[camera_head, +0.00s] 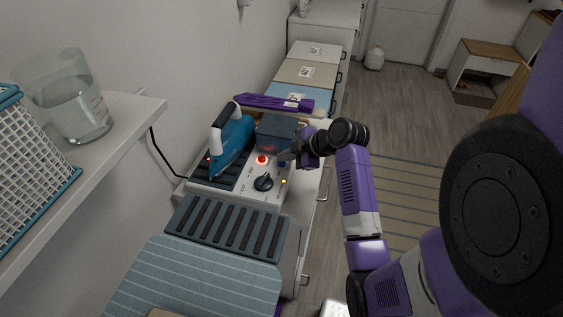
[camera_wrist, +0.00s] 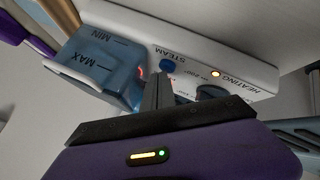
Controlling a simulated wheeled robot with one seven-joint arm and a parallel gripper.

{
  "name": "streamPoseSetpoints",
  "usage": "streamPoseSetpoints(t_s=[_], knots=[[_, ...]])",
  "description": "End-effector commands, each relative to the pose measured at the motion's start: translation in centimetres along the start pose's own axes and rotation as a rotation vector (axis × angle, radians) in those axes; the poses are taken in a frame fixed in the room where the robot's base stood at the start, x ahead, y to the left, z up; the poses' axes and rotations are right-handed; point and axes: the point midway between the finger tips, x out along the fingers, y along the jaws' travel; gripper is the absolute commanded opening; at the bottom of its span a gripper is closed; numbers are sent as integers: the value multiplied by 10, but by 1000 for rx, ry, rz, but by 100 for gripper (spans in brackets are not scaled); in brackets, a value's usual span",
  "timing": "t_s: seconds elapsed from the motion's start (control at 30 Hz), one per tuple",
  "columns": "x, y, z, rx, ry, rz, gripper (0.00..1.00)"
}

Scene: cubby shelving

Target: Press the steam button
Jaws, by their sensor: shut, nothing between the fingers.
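The steam button is a small round blue button (camera_wrist: 168,66) beside the word STEAM on the white control panel (camera_wrist: 195,63) of the ironing station. It is partly visible as a dark blue spot (camera_head: 282,164) in the head view. My gripper (camera_wrist: 158,82) is shut and empty, with its tips close to the button in the wrist view. I cannot tell whether they touch it. In the head view my gripper (camera_head: 284,156) reaches in from the right over the panel.
A black knob (camera_head: 264,183), a red light (camera_head: 262,159) and a yellow HEATING light (camera_wrist: 215,73) are on the panel. A blue iron (camera_head: 232,142) stands left of it. A translucent water tank (camera_wrist: 100,62) adjoins the panel. A shelf (camera_head: 120,125) bearing a glass is at left.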

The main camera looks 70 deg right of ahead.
Motion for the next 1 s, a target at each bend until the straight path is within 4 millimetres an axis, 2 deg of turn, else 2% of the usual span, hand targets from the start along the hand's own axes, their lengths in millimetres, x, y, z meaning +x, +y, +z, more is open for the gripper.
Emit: streamPoseSetpoints(t_s=[0.4, 1.0], knots=[[3, -3, 3, 2, -2, -2, 0], [-4, 2, -2, 1, -1, -1, 0]])
